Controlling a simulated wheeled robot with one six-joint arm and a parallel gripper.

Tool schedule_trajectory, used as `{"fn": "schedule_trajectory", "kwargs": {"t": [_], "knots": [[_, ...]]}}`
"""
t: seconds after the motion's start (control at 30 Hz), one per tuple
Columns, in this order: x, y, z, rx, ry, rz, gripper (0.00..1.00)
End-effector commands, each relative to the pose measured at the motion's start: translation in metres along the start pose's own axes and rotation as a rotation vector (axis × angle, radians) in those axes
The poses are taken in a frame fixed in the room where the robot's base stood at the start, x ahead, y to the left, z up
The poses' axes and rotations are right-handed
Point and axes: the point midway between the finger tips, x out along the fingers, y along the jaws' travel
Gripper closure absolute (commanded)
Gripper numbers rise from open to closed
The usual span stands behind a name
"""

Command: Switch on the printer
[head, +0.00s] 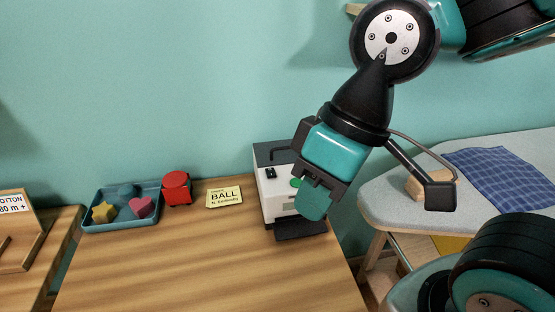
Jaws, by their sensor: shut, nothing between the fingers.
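The printer (265,183) is a white box with a dark top at the back right of the wooden table. Its front shows a black switch (270,173) and a green button (296,182). A dark tray sticks out at its base. My gripper (312,205) is shut and empty, pointing down in front of the printer's right side. It hides part of the printer's front. I cannot tell whether the fingers touch the printer or which way the switch is set.
A blue tray (121,226) with several coloured shapes, a red object (176,188) and a yellow card (224,197) reading "BALL" stand along the table's back. The table (200,270) is clear in front. An ironing board (470,205) with a blue cloth (503,176) stands at right.

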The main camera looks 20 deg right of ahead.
Motion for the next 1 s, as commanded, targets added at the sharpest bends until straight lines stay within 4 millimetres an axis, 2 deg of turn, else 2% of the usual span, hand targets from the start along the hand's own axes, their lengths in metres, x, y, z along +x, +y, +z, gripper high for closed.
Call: {"fn": "schedule_trajectory", "kwargs": {"t": [0.17,0.27,0.37,0.5,0.6,0.7,0.83,1.0], "knots": [[-0.001,0.001,-0.002,-0.007,-0.002,0.003,1.00],[-0.006,0.011,-0.019,-0.051,-0.017,0.020,1.00],[-0.013,0.035,-0.050,-0.150,-0.059,0.054,1.00],[-0.019,0.087,-0.105,-0.340,-0.151,0.099,1.00],[-0.017,0.126,-0.139,-0.471,-0.221,0.112,1.00],[-0.011,0.158,-0.163,-0.581,-0.283,0.108,1.00],[-0.003,0.186,-0.181,-0.677,-0.334,0.096,1.00],[0.001,0.199,-0.188,-0.726,-0.358,0.087,1.00]]}}
